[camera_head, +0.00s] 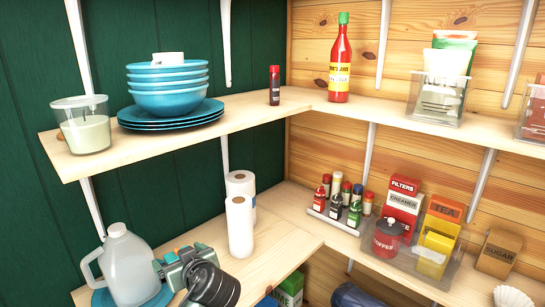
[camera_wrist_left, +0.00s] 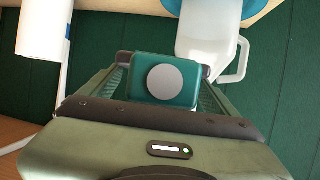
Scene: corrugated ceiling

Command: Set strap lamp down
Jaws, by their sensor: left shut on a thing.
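The strap lamp (camera_wrist_left: 164,80) is a small teal box with a round grey disc on its face. My left gripper (camera_wrist_left: 163,70) is shut on it, with one finger on each side. In the head view my left gripper (camera_head: 184,268) comes in from the bottom with the teal lamp (camera_head: 178,256) at its fingers. It is over the lower left shelf (camera_head: 270,250), just right of the white jug (camera_head: 126,265). I cannot tell whether the lamp touches the shelf. My right gripper is in neither view.
The jug stands on a blue plate (camera_head: 103,299) close to the lamp. Two paper rolls (camera_head: 239,227) stand behind and to the right. The upper shelf (camera_head: 245,115) overhangs with blue bowls (camera_head: 168,90) and a candle glass (camera_head: 84,128). Bare shelf shows right of the rolls.

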